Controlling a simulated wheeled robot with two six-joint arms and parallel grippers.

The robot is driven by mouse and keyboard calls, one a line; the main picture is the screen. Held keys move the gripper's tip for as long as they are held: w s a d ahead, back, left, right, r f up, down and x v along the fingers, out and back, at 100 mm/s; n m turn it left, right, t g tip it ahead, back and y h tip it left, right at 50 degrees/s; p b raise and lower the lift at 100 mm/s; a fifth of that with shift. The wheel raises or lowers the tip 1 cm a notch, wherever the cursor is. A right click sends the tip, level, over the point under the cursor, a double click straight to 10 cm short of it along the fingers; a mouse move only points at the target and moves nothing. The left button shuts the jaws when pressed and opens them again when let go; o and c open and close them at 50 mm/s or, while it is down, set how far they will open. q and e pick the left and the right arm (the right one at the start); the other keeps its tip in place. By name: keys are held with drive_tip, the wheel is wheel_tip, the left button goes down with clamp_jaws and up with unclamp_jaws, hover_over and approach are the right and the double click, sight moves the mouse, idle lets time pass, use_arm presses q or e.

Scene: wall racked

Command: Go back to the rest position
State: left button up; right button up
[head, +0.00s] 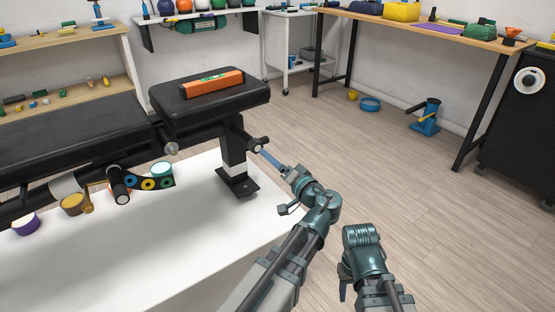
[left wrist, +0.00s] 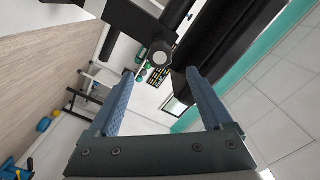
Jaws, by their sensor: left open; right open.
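My left gripper (head: 274,178) is in front of the black padded bench, close to a knob (head: 257,144) on the bench's post. In the left wrist view its two blue fingers (left wrist: 160,73) are spread with nothing between them, and the knob (left wrist: 160,52) shows beyond the tips. I cannot tell whether a finger touches the knob or post. My right gripper (head: 344,288) is low in the head view, right of the left arm, over the floor. Only part of it shows, and I see nothing held in it.
The black bench pad (head: 205,101) carries an orange spirit level (head: 201,84). A wooden workbench (head: 425,32) and black cabinet (head: 518,125) stand at right. The wood floor (head: 400,170) between is mostly clear.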

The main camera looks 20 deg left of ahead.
use_arm(q)
drive_tip(key=shift+s+d, duration=0.1)
idle(0.3)
drive_tip(key=s+d+f+g+h+p, duration=0.1)
drive_tip(key=s+d+f+g+h, duration=0.15)
drive_tip(key=s+f, duration=0.35)
drive_tip(key=s+d+f+g+h+p, duration=0.1)
drive_tip(key=s+f+g+h, duration=0.25)
drive_tip(key=f, duration=0.35)
drive_tip(key=s+d+f+m+g+h+p, duration=0.1)
drive_tip(key=s+d+f+m+g+h, duration=0.1)
drive_tip(key=s+d+f+g+h, duration=0.3)
drive_tip(key=s+d+m+h+p, duration=0.1)
drive_tip(key=s+d+m+h, duration=0.1)
drive_tip(key=s+d, duration=0.55)
wheel_tip(320, 180, up, 37)
drive_tip(key=w+p, duration=0.1)
drive_tip(key=p, duration=3.6)
